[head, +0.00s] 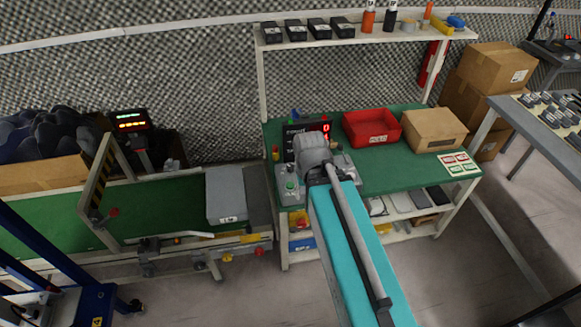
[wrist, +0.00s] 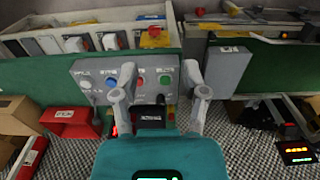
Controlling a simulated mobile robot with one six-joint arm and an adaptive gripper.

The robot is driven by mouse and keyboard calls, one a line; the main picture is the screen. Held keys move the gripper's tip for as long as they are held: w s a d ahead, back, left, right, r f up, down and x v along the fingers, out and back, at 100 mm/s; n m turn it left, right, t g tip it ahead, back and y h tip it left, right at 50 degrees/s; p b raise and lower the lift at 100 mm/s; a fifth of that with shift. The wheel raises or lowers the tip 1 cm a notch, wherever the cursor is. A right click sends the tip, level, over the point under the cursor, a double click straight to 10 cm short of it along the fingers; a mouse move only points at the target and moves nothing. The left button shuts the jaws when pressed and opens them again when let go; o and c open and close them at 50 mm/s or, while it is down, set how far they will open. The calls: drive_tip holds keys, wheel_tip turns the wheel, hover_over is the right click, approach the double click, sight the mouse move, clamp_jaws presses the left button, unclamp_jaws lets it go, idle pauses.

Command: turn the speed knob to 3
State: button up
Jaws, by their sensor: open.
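A grey control panel (wrist: 100,69) shows in the wrist view.
The green bench (head: 400,180) holds a dark display with red digits (head: 322,128), a red bin (head: 372,128) and a cardboard box (head: 433,130). A conveyor (head: 160,205) with a grey box (head: 226,195) lies left. A shelf (head: 360,40) stands above the bench's back.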

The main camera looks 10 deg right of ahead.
sight(291, 166)
drive_tip(key=o, duration=0.3)
drive_tip(key=shift+w+f, duration=0.1)
drive_tip(key=shift+w, duration=0.05)
drive_tip(key=shift+o, duration=0.2)
drive_tip(key=w+f+t+b, duration=0.2)
drive_tip(key=w+f+b, duration=0.1)
drive_tip(key=w, duration=0.8)
drive_tip(key=w+d+f+t+b, duration=0.1)
drive_tip(key=w+f+t+b, duration=0.1)
drive_tip(key=w, duration=1)
drive_tip(key=f+b, duration=0.1)
drive_tip(key=b, duration=0.1)
drive_tip(key=shift+d+b, duration=0.15)
drive_tip(key=shift+b, duration=0.2)
drive_tip(key=shift+w+t, duration=0.2)
drive_tip(key=shift+t, duration=0.1)
drive_tip(key=shift+f, duration=0.2)
drive_tip(key=b+x, duration=1.2)
drive_tip(key=x, duration=0.1)
drive_tip(key=shift+f+b, duration=0.2)
drive_tip(key=shift+b, duration=0.15)
